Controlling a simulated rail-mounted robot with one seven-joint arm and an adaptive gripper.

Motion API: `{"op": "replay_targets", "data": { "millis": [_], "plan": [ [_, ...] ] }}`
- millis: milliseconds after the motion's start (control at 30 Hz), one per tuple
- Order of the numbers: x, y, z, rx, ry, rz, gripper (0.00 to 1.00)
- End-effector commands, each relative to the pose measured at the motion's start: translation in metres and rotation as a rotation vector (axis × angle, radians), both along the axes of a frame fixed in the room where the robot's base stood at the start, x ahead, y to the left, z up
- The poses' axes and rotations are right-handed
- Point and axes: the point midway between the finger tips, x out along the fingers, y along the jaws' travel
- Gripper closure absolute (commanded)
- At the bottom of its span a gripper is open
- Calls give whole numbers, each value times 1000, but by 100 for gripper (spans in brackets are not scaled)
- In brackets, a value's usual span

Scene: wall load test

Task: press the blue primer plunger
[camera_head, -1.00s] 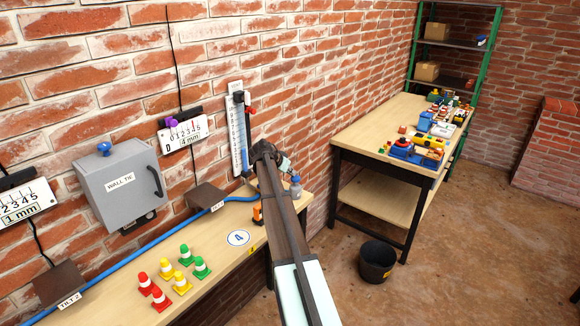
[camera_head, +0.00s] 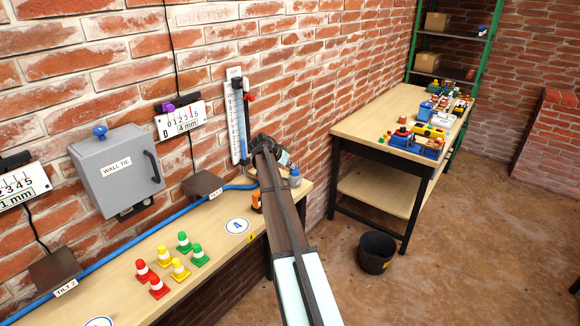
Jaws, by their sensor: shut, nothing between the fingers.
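A small pale bottle-like thing with a blue top (camera_head: 294,178) stands near the right end of the wall bench, just right of my arm. A larger blue knob (camera_head: 100,131) sits on top of the grey WALL TIE box (camera_head: 118,172) at the left. I cannot tell for sure which blue part is the primer plunger. My arm reaches from the bottom edge to the bench's far end. My gripper (camera_head: 288,163) is small, dark and partly hidden by the arm there. It looks shut and close to the blue-topped thing; I cannot tell whether they touch.
Several red, yellow and green cones (camera_head: 172,264) stand on the wall bench. A blue hose (camera_head: 130,238) runs along it by the wall. A tall gauge (camera_head: 237,120) hangs behind my arm. A second table (camera_head: 370,125) with many parts and a black bucket (camera_head: 376,252) are to the right.

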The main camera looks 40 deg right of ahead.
Motion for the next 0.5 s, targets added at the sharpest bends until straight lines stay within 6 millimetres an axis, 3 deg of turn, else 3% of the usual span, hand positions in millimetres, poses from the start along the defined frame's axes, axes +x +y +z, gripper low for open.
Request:
{"op": "replay_targets", "data": {
  "millis": [267, 500],
  "plan": [
    [-1, 2, 2, 9, 3, -3, 100],
    [4, 4, 42, 2, -2, 2, 100]
  ]
}}
